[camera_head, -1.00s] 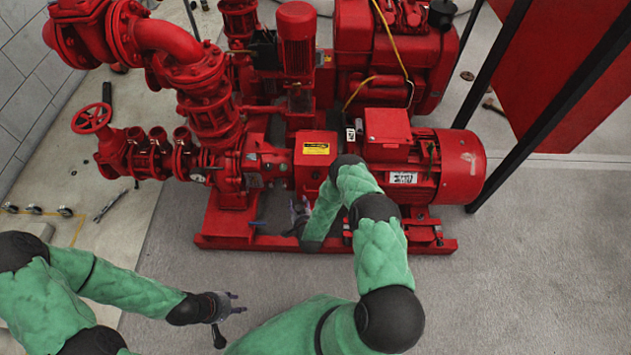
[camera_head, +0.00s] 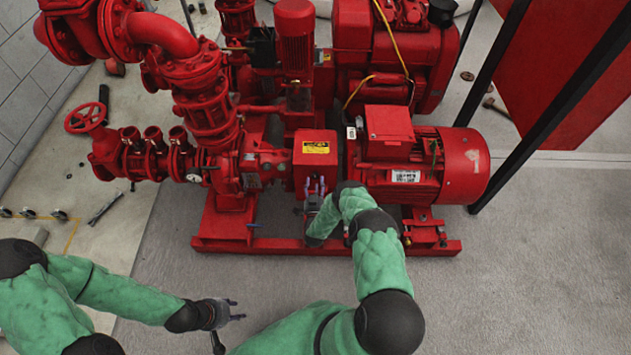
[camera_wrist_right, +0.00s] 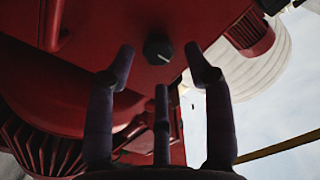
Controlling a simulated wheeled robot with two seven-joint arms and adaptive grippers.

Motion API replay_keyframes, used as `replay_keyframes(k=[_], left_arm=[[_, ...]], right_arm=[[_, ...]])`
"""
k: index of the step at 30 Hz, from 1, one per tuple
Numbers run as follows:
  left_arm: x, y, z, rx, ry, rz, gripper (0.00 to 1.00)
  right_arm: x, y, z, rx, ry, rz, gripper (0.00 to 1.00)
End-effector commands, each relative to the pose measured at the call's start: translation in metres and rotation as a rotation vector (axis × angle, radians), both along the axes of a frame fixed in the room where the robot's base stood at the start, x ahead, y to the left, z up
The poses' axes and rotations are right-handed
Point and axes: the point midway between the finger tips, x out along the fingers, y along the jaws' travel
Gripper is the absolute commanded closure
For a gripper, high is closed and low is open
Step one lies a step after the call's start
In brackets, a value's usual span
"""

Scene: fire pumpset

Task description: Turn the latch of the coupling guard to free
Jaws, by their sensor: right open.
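The coupling guard (camera_head: 315,165) is a red box with a yellow label on its top, between the pump and the motor in the head view. In the right wrist view, a dark round latch knob (camera_wrist_right: 158,50) with a white line sits on a red face. My right gripper (camera_head: 316,184) is in front of the guard's near face. In the wrist view its dark fingers (camera_wrist_right: 162,70) are spread, with the knob beyond and between the tips; I see no contact. My left gripper (camera_head: 234,309) is open and empty above the floor at the lower left.
The red motor (camera_head: 462,165) is right of the guard, and red pipes and valves (camera_head: 205,105) stand to its left. The red base rail (camera_head: 275,246) runs below. Dark posts (camera_head: 560,110) stand at the right. The grey floor in front is clear.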

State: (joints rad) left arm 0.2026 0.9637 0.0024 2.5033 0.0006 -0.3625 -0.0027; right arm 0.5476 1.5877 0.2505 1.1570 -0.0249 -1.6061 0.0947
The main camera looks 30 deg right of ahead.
Motion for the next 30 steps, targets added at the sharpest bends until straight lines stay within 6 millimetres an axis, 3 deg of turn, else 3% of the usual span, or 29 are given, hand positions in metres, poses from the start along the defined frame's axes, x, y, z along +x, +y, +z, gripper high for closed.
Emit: replay_keyframes(k=[7,18,24,30], left_arm=[[0.0,0.0,-0.012,0.0,0.0,0.0,0.6],[0.0,0.0,-0.012,0.0,0.0,0.0,0.6],[0.0,0.0,-0.012,0.0,0.0,0.0,0.6],[0.0,0.0,-0.012,0.0,0.0,0.0,0.6]], right_arm=[[0.022,-0.014,-0.001,0.0,0.0,-0.001,0.47],[0.026,-0.016,0.0,0.0,0.001,0.0,0.47],[0.026,-0.016,0.0,0.0,0.001,0.0,1.0],[0.026,-0.016,0.001,-0.004,0.001,0.001,1.0]])
